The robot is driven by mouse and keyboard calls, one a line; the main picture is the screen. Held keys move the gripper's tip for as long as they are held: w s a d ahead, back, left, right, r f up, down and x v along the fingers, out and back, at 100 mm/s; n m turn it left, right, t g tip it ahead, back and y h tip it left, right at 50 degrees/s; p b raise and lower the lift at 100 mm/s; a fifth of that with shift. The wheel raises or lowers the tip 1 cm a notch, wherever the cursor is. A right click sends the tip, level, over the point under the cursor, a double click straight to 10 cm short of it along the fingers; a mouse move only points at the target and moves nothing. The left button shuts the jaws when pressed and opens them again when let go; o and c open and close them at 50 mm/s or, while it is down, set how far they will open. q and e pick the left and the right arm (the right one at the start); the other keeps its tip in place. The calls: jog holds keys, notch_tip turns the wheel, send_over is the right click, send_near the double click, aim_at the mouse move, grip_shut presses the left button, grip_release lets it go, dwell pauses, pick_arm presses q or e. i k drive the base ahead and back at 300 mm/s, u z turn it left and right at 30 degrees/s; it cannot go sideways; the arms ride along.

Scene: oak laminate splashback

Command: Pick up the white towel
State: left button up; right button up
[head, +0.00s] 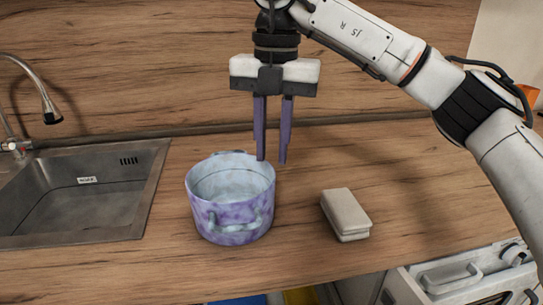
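The white towel (345,214) looks like a folded off-white block. It lies flat on the wooden counter, right of a purple pot. My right gripper (272,161) hangs pointing down over the counter, above and behind the pot's right side. It is up and to the left of the towel and apart from it. Its two purple fingers are spread with a gap between them, and nothing is held. My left gripper is not in the head view.
The purple mottled pot (230,226) with a handle stands left of the towel. A metal sink (75,205) with a faucet (40,95) is at the left. A white appliance (455,275) sits below the counter's front edge at the right. The counter right of the towel is clear.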

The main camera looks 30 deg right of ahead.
aim_at(348, 222)
jog(key=z, duration=1.3)
